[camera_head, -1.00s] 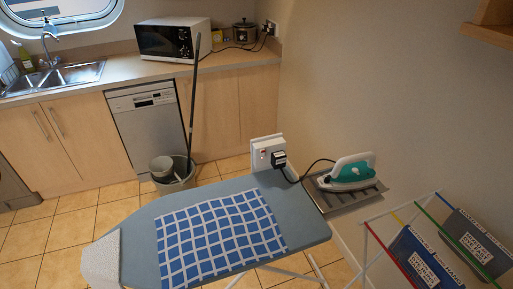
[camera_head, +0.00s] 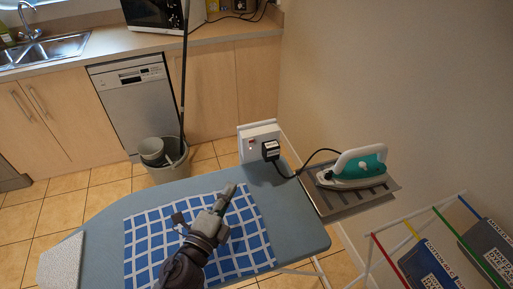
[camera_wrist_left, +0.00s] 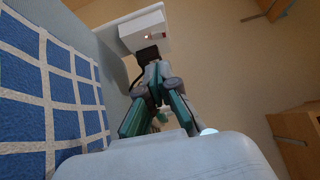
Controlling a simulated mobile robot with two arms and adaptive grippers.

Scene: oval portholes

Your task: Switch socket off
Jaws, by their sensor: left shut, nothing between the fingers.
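My right gripper is not in view.
The ironing board (camera_head: 300,225) carries a blue checked cloth (camera_head: 150,245). A teal and white iron (camera_head: 355,168) stands on a rest at right, its cord running to the plug. A bucket (camera_head: 165,160) holds a mop.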

